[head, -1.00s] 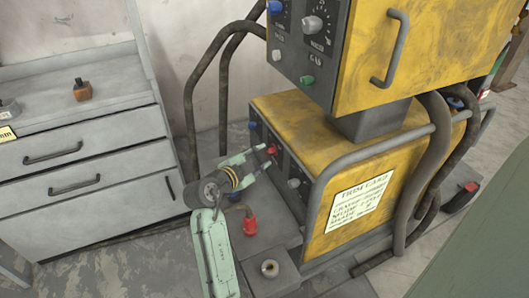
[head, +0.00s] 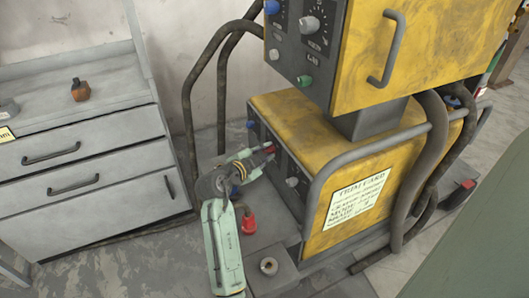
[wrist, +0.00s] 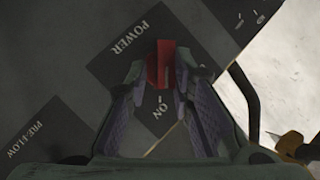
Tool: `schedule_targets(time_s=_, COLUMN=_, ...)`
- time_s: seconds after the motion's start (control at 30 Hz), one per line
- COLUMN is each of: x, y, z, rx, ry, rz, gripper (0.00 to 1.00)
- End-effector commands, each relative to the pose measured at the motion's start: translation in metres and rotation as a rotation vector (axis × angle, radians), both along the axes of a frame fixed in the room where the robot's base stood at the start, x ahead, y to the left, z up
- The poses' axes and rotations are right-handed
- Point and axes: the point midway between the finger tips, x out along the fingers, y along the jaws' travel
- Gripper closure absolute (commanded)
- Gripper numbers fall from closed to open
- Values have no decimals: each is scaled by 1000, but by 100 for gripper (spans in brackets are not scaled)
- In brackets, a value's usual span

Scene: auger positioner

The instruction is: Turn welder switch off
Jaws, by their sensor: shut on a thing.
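The welder (head: 300,120) is a yellow box with a dark front panel in the head view. Its red power switch (wrist: 166,65) stands out from the panel in the wrist view, between the POWER label and the "I ON" mark. It also shows as a small red spot in the head view (head: 269,147). My gripper (wrist: 167,75) has a fingertip on each side of the switch and is shut on it. In the head view my gripper (head: 264,155) reaches the panel from the left and partly covers it.
A second yellow unit (head: 420,50) with knobs stands above the welder. Bent dark pipes (head: 188,110) and a grey rail (head: 312,195) frame it. A grey drawer cabinet (head: 100,160) is at left. A red-capped fitting (head: 249,224) sits below my gripper.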

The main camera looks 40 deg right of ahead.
Motion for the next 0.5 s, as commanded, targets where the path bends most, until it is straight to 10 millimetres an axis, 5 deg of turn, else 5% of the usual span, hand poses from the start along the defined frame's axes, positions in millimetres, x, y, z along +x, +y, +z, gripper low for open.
schedule_targets(time_s=0.17, x=4, y=1, z=5, rx=-9, ry=-8, rz=10, gripper=100)
schedule_targets(time_s=0.5, x=6, y=2, z=9, rx=-6, ry=11, rz=15, gripper=100)
